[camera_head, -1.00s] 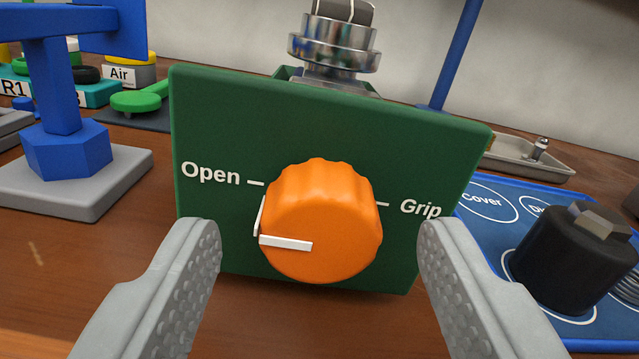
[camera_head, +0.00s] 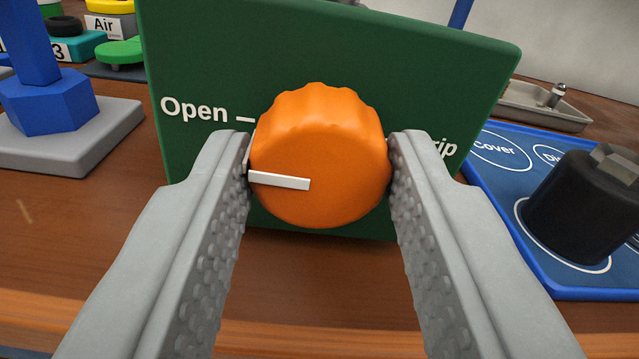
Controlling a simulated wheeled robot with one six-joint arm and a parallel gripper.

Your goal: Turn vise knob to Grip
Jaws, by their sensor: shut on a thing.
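The orange vise knob (camera_head: 325,135) sits on the front of a green panel (camera_head: 330,45). Its white pointer points left, toward the side of the "Open" label (camera_head: 194,110). The "Grip" label (camera_head: 445,147) is on the right side, partly hidden by my right finger. My gripper (camera_head: 319,160) is shut on the knob, with one grey finger at its left side and one at its right.
A blue mat (camera_head: 490,190) with printed circles lies at the right, bearing a black cylinder (camera_head: 585,210). A grey tray (camera_head: 520,108) is behind it. A blue stand on a grey base (camera_head: 95,140) is at the left. Wooden table shows in front of the panel.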

